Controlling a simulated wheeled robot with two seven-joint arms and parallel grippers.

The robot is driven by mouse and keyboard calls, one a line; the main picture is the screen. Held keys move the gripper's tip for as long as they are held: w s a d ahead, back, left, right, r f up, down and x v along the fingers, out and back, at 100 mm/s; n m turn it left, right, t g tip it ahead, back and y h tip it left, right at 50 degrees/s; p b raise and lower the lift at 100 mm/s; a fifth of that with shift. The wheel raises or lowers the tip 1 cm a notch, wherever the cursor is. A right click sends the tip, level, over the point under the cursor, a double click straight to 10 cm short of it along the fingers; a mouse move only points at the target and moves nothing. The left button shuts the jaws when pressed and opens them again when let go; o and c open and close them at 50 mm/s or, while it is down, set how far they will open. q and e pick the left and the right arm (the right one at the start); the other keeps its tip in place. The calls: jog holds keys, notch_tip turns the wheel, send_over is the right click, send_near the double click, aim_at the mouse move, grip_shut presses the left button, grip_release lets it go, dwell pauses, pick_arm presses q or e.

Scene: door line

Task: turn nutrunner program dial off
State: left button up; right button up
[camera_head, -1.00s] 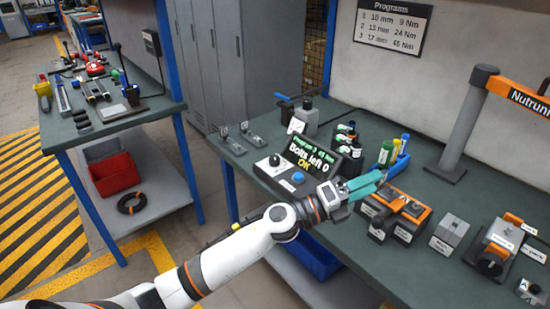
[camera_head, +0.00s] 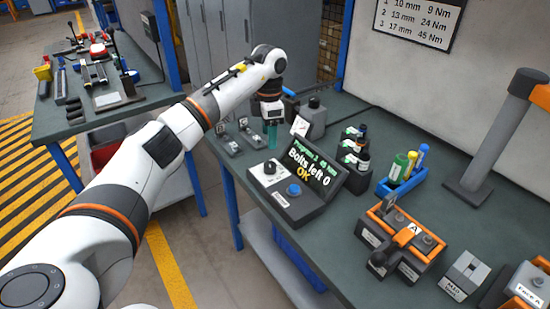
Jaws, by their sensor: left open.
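The nutrunner controller (camera_head: 305,207) is a dark box on the bench with a tilted screen (camera_head: 314,166) reading "Program 3 45 Nm", "Bolts left 0" and "OK". Its program dial (camera_head: 270,167) is a black knob on a white plate at the left of the panel. A blue button (camera_head: 293,189) is beside it. My left gripper (camera_head: 271,145) points down with teal fingers just above the dial in the picture, apart from it. It is open and empty; the finger gap is hard to see. The dial's setting is too small to read. My right gripper is out of view.
Small grey fixtures (camera_head: 229,142) and a grey box (camera_head: 312,121) stand behind the controller. Bottles (camera_head: 354,150), a blue marker tray (camera_head: 402,184) and an orange-black holder (camera_head: 400,240) stand to the right. A programs sign (camera_head: 416,20) hangs on the wall.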

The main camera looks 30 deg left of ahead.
pick_arm(q)
send_over(270, 164)
jog(key=f, duration=0.5)
jog(key=shift+s+f+p, duration=0.1)
jog(key=shift+s+p, duration=0.1)
jog(key=shift+p, duration=0.1)
notch_tip(270, 164, down, 4)
jog(key=shift+w+f, duration=0.1)
jog(key=shift+w, duration=0.05)
jog(key=shift+f+p, duration=0.3)
jog(key=shift+f, duration=0.35)
jog(key=shift+c, duration=0.6)
jog(key=c, duration=0.9)
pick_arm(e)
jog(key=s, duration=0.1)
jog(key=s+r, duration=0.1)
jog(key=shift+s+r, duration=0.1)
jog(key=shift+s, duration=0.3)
